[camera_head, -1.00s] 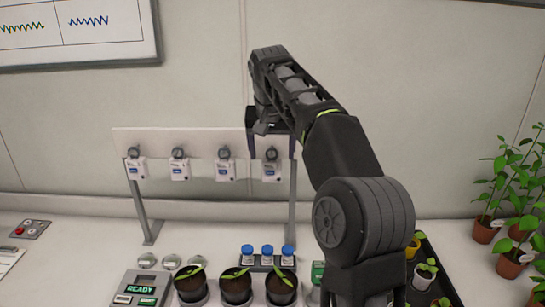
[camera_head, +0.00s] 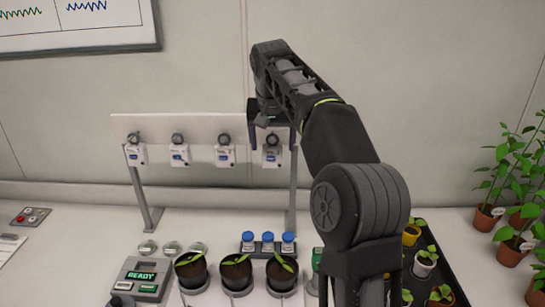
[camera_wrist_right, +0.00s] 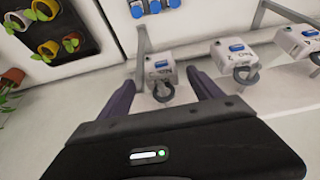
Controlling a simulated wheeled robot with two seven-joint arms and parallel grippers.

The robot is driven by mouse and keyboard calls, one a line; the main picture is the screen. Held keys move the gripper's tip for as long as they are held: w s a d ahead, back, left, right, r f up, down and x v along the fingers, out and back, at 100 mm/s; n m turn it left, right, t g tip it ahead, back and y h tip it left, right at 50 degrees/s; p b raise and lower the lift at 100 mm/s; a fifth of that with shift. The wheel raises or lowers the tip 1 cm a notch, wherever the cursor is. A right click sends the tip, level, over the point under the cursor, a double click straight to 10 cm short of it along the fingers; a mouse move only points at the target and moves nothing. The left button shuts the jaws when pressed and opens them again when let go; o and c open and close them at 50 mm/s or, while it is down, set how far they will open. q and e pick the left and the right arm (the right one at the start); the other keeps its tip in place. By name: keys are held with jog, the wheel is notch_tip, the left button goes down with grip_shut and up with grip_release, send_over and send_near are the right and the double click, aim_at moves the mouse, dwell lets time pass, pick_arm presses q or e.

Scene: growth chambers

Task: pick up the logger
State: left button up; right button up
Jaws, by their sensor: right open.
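Several small white loggers with blue screens and dark grey rings on top hang in a row on a pale rail (camera_head: 200,127). The rightmost logger (camera_head: 271,158) is nearest my right gripper (camera_head: 272,143), whose open fingers are on either side of its top. In the right wrist view, this logger (camera_wrist_right: 161,70) shows between the tips of the open right fingers (camera_wrist_right: 165,88), with its ring toward the gripper. I cannot tell whether the fingers touch it. Another logger (camera_wrist_right: 235,55) hangs beside it. My left gripper is not in view.
Below the rail, three dark pots (camera_head: 236,271) with seedlings and blue-capped bottles (camera_head: 268,242) stand on the bench. A device reading READY (camera_head: 141,277) is at left. A black plant tray (camera_head: 440,265) is at right.

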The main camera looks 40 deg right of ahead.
aim_at(273, 147)
jog(key=p+x, duration=0.1)
jog(key=x, duration=0.4)
jog(key=shift+w, duration=0.15)
jog(key=shift+c, duration=0.5)
jog(key=c, duration=1.4)
jog(key=shift+r, duration=0.3)
